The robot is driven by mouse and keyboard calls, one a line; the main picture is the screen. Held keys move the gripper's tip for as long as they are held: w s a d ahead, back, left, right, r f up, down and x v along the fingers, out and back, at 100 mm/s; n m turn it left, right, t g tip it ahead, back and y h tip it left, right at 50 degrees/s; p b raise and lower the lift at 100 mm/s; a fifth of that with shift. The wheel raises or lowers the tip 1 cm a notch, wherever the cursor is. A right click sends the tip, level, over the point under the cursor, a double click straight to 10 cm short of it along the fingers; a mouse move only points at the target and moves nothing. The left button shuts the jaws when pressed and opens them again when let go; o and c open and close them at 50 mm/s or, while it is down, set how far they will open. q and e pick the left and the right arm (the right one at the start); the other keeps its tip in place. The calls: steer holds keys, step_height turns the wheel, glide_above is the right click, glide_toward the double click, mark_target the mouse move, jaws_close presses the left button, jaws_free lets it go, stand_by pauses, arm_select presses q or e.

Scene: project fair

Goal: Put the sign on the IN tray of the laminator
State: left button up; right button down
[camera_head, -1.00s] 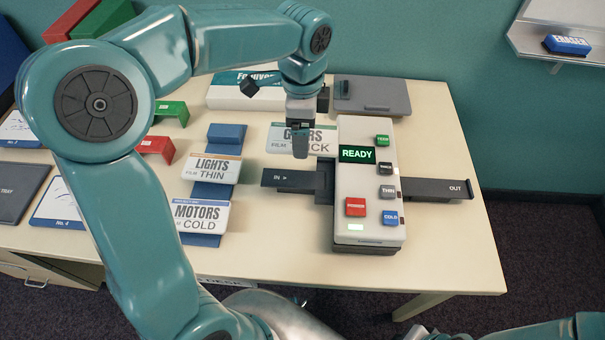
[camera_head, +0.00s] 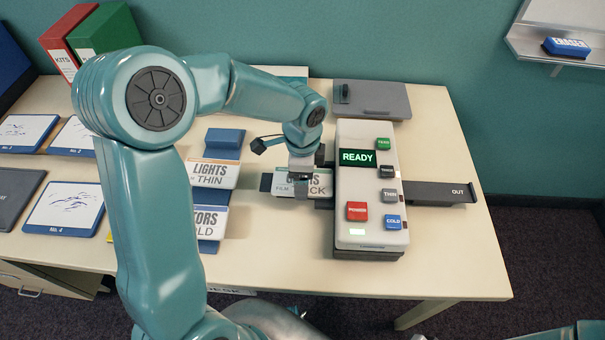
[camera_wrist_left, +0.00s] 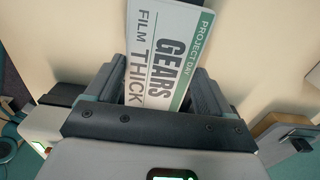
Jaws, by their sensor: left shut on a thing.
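The GEARS / FILM THICK sign (camera_head: 288,184), a pale card with a green band, is over the laminator's dark IN tray (camera_head: 266,183). Whether it touches the tray or hangs just above it, I cannot tell. My left gripper (camera_head: 302,187) is shut on the sign near the laminator's left side. The sign also shows between its fingers in the left wrist view (camera_wrist_left: 165,50). The laminator (camera_head: 357,222) is white and its screen reads READY. Most of the IN tray is hidden under the sign and gripper. My right gripper is out of view.
The LIGHTS sign (camera_head: 214,172) and MOTORS sign (camera_head: 210,222) rest on a blue rack (camera_head: 225,140) to the left, partly behind my left arm. The OUT tray (camera_head: 440,193) is bare. A grey device (camera_head: 375,100) stands behind the laminator.

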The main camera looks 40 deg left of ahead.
arm_select(q)
steer(key=shift+f, duration=0.1)
steer(key=shift+f, duration=0.2)
steer(key=o, duration=0.9)
steer(key=shift+w+r, duration=0.1)
steer(key=shift+r, duration=0.35)
step_height(320, 180, up, 12)
steer(key=p, duration=0.1)
steer(key=shift+f+p, duration=0.15)
steer(key=shift+p, duration=0.2)
